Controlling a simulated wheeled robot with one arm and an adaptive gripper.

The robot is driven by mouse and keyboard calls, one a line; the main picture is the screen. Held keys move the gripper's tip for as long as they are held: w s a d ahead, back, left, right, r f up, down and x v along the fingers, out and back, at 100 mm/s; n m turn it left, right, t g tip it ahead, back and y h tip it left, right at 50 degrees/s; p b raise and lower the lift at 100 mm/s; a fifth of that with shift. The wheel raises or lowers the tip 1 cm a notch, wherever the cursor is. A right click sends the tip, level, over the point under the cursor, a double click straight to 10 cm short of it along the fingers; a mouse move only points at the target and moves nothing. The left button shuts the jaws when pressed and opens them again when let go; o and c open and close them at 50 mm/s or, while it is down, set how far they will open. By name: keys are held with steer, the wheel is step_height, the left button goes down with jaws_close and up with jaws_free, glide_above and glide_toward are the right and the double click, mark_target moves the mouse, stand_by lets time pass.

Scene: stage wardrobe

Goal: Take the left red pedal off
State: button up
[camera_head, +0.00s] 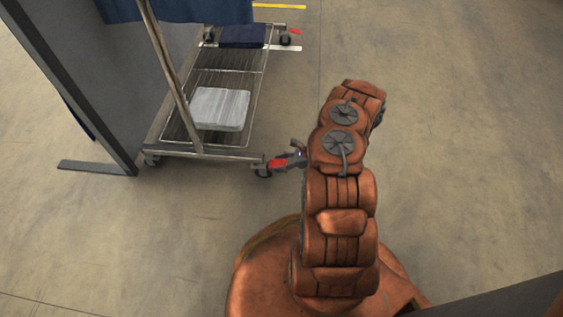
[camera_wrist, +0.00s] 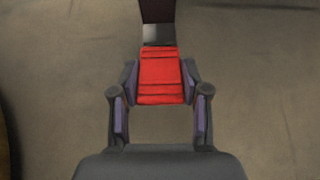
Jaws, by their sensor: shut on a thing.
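The left red pedal (camera_head: 278,163) is at the near right wheel of the wheeled rack, low by the floor in the head view. In the wrist view the ribbed red pedal (camera_wrist: 159,76) lies between the fingers, its dark mount running up from it. My gripper (camera_wrist: 159,84) is shut on the pedal's two sides. In the head view my gripper (camera_head: 292,160) reaches the pedal from the right, partly hidden by my arm. The pedal appears to be still joined to the wheel; the exact joint is hard to see.
The wheeled rack (camera_head: 158,146) holds a pale folded stack (camera_head: 220,107) and a dark blue folded cloth (camera_head: 243,36). Another red pedal (camera_head: 295,31) is at its far right wheel. A grey panel (camera_head: 75,75) stands at left.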

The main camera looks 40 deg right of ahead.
steer(key=shift+s+a+f, duration=0.1)
steer(key=o, duration=1.1)
steer(key=shift+o, duration=0.2)
steer(key=shift+s+d+r, duration=0.1)
steer(key=shift+d+r, duration=0.15)
steer(key=shift+d, duration=0.1)
steer(key=v, duration=1.1)
steer(key=shift+s+r, duration=0.1)
steer(key=shift+r, duration=0.05)
